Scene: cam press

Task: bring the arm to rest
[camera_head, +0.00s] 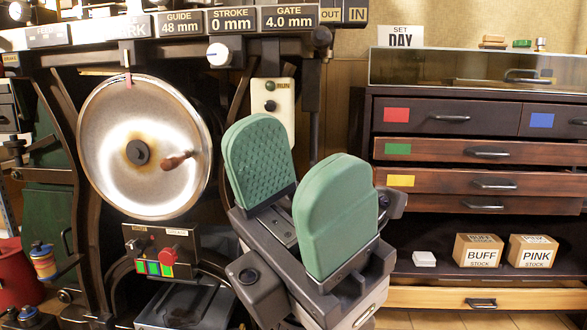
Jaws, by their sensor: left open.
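My left gripper (297,212) fills the lower middle of the head view, with its two green padded fingers pointing up. The fingers stand apart with a clear gap between them, and nothing is held there. The gripper is in front of the press and hides part of its lower right side. My right gripper does not show.
The press has a large metal handwheel (128,183) with a wooden crank knob (178,161), and a panel with a red button (168,257) below. A dark drawer cabinet (450,190) stands right, with BUFF (478,251) and PINK (533,252) boxes on its low shelf.

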